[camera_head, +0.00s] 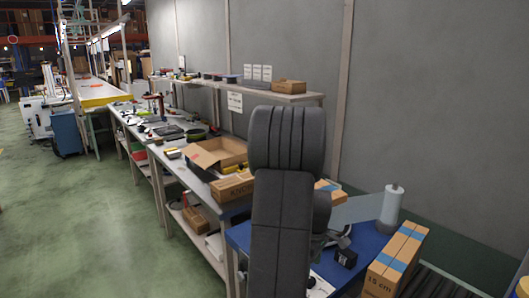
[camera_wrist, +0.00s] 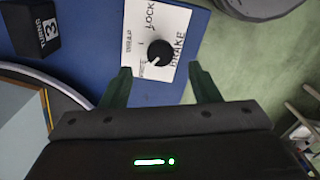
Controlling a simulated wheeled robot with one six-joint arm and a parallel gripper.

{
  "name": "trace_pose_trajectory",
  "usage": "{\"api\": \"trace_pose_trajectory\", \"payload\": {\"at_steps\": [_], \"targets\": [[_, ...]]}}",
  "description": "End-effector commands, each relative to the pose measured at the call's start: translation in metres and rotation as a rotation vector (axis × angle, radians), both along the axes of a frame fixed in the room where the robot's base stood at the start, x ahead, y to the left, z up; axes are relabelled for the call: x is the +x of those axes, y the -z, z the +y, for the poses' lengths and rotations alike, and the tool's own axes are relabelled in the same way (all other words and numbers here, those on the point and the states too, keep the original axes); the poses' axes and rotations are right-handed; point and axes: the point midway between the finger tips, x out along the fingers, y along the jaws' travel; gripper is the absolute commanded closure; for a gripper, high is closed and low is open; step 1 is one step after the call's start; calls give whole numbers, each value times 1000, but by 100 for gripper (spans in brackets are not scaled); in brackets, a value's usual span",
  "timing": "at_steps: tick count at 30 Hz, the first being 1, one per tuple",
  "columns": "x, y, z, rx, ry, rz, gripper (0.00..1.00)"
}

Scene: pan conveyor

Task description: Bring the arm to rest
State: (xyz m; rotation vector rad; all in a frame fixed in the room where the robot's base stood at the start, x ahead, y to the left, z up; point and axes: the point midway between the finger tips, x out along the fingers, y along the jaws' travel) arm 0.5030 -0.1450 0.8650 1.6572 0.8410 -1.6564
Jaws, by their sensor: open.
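My gripper (camera_wrist: 160,88) shows in the wrist view with its two dark fingers well apart and nothing between them. Ahead of the fingertips lies a white panel (camera_wrist: 172,22) with a black knob (camera_wrist: 160,53) and the words LOCK and BRAKE, on a blue surface (camera_wrist: 92,48). I cannot tell the gap between fingertips and panel. In the head view my dark padded arm (camera_head: 282,200) stands up in front of the benches and hides part of them. My gripper is not clear there.
A black block marked 3 (camera_wrist: 30,28) sits on the blue surface; a dark block (camera_head: 346,257) shows there in the head view. Cardboard boxes (camera_head: 393,262) and a white roll (camera_head: 391,206) stand at the right. A long workbench (camera_head: 172,165) holds an open carton (camera_head: 217,153). Green floor (camera_head: 80,220) is clear at left.

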Motion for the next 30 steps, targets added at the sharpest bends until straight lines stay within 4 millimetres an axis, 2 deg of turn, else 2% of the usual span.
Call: {"api": "trace_pose_trajectory", "payload": {"at_steps": [1, 6, 12, 25, 30], "targets": [[-1, 11, 0, 1, 0, 4, 44], [-1, 37, 0, 0, 0, 4, 44], [-1, 52, 0, 0, 0, 1, 44], [0, 51, 0, 0, 4, 0, 44], [0, 35, 0, 0, 0, -4, 44]]}}
